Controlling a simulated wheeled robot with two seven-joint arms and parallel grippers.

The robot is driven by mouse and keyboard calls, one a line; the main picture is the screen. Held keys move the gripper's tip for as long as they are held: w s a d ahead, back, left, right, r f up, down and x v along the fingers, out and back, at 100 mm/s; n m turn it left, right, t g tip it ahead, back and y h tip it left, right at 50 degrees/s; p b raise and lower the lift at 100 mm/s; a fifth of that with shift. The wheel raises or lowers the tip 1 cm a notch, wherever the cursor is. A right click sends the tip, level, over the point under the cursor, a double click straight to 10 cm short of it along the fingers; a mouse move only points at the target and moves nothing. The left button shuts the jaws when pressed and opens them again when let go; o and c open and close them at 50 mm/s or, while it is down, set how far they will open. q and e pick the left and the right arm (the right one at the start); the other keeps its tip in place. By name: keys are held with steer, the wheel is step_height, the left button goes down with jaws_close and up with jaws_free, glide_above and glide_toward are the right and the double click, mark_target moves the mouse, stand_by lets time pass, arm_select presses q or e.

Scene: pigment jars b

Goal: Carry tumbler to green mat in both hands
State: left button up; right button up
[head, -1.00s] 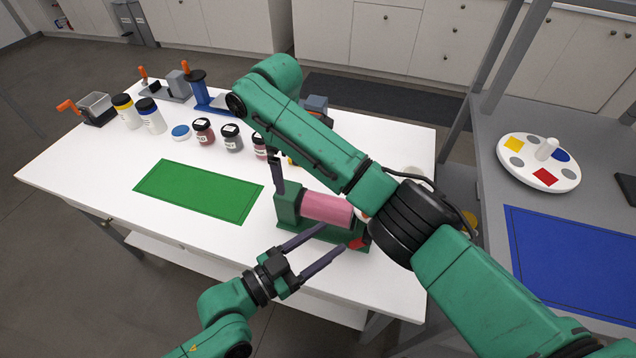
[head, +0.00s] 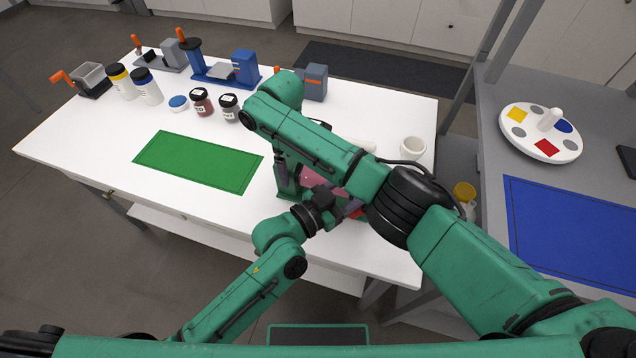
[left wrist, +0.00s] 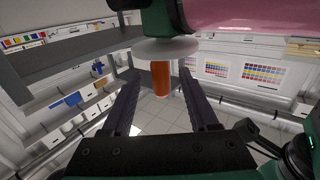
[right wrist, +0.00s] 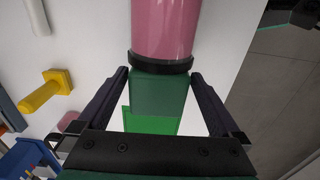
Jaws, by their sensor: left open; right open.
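The tumbler, a pink drum (head: 312,178) on a green stand, sits near the front edge of the white table, partly hidden by my arms. The green mat (head: 198,161) lies flat and bare to its left. My right gripper (right wrist: 158,76) is open, its fingers on either side of the tumbler's green end block (right wrist: 160,95), below the black collar. My left gripper (left wrist: 158,76) is open at the tumbler's other end. An orange handle (left wrist: 160,80) under a pale disc shows between its fingers. I cannot tell whether any finger touches.
Dark-lidded jars (head: 201,102) and a blue press (head: 215,70) stand behind the mat. A white cup (head: 412,148) stands right of my right arm. A grey side table at the right holds a blue mat (head: 570,235) and a round palette (head: 540,132). The table between tumbler and green mat is clear.

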arm_select(q)
steer(key=x, duration=0.4)
steer(key=shift+w+d, duration=0.25)
arm_select(e)
step_height(320, 180, down, 5)
steer(key=shift+w+r, duration=0.1)
steer(key=shift+r, duration=0.05)
arm_select(q)
jaws_close()
arm_select(e)
steer(key=c, duration=1)
steer(key=shift+r, duration=0.1)
jaws_close()
